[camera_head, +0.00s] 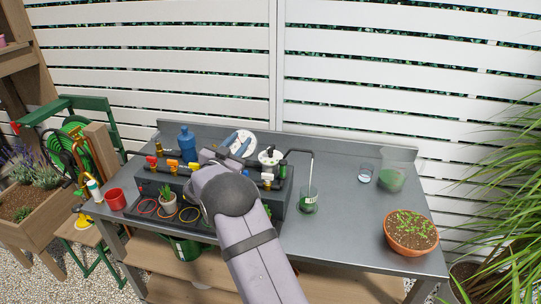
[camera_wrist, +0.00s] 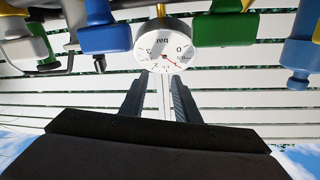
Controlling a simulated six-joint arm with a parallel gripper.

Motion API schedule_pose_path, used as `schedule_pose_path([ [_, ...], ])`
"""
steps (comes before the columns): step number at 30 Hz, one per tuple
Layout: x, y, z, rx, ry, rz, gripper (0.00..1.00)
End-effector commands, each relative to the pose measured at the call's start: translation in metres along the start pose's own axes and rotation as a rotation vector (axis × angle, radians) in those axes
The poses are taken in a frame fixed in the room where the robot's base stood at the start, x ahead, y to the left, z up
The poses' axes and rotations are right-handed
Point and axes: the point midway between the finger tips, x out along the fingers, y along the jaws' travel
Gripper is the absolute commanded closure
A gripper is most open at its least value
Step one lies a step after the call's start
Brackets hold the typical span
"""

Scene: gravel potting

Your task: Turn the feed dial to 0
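A white disc (camera_head: 240,143) with blue-grey parts over it stands at the back of the bench in the head view, behind the dark valve block; I cannot tell whether it is the feed dial. A round white gauge (camera_wrist: 165,52) with "bar" lettering and a red needle shows upside down in the wrist view. My gripper (camera_wrist: 158,90) has two dark fingers held apart, with only the fence seen between them. The fingertips are just below the gauge in that picture; contact is not visible. In the head view my arm covers the gripper and part of the valve block.
The dark valve block (camera_head: 285,190) carries colored taps, some hidden by my arm. A potted plant (camera_head: 168,204) and red cup (camera_head: 115,199) stand left.

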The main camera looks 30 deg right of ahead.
Motion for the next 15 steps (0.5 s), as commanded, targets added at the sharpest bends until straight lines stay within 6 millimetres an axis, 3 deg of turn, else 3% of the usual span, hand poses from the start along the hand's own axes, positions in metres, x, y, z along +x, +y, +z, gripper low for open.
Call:
schedule_pose_path([
  [3,-0.015,0.04,0.007,-0.106,0.025,0.135,0.71],
  [6,-0.026,0.061,0.009,-0.171,0.034,0.212,0.71],
  [10,-0.033,0.076,0.009,-0.216,0.038,0.264,0.71],
  [15,-0.033,0.079,0.009,-0.225,0.039,0.276,0.71],
])
